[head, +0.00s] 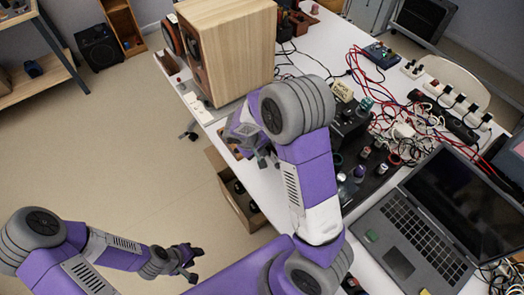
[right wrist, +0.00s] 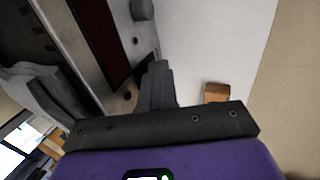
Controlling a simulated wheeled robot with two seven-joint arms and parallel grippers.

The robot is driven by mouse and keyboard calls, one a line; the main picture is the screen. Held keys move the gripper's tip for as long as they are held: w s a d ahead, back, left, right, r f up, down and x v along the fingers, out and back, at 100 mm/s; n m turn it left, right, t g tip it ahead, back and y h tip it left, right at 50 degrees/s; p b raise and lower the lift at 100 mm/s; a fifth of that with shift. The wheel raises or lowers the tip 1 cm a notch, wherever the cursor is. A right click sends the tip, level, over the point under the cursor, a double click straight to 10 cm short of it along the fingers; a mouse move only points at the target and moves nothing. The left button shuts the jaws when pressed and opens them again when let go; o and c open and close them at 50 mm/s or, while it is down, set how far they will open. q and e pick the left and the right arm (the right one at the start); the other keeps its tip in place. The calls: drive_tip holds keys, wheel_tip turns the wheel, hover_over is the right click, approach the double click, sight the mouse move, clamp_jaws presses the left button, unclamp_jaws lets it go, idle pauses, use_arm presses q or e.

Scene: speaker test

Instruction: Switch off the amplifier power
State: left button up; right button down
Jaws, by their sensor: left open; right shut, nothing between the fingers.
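In the right wrist view, a grey metal panel (right wrist: 88,12) with a dark red window and a round grey knob (right wrist: 143,9) stands at the upper left; it looks like the amplifier's front. I cannot make out which control is the power switch. My right gripper (right wrist: 158,72) is shut and empty, its tips close to the panel's lower edge; contact cannot be told. In the head view my right gripper (head: 262,158) is over the table's left edge, partly hidden by my arm. My left gripper (head: 190,264) is open and empty over the floor, away from the table.
A wooden speaker (head: 228,50) stands at the table's back left. An open laptop (head: 415,235), tangled cables (head: 405,125) and power strips (head: 452,103) crowd the right side. A cardboard box (head: 243,205) is on the floor beside the table. The floor at left is clear.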

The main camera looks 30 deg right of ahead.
use_arm(q)
drive_tip(key=shift+f, duration=0.6)
use_arm(e)
drive_tip(key=shift+f, duration=0.55)
use_arm(q)
drive_tip(key=shift+r+p, duration=0.45)
drive_tip(key=shift+p, duration=0.05)
use_arm(e)
drive_tip(key=shift+d+r, duration=0.15)
drive_tip(key=shift+r, duration=0.5)
use_arm(q)
drive_tip(key=shift+r, duration=0.1)
use_arm(e)
drive_tip(key=shift+d+r, duration=0.1)
drive_tip(key=shift+r, duration=0.3)
use_arm(q)
wheel_tip(320, 180, up, 2)
drive_tip(key=shift+r+p, duration=0.15)
drive_tip(key=shift+p, duration=1.05)
use_arm(e)
drive_tip(key=v, duration=0.7)
drive_tip(key=shift+a, duration=0.35)
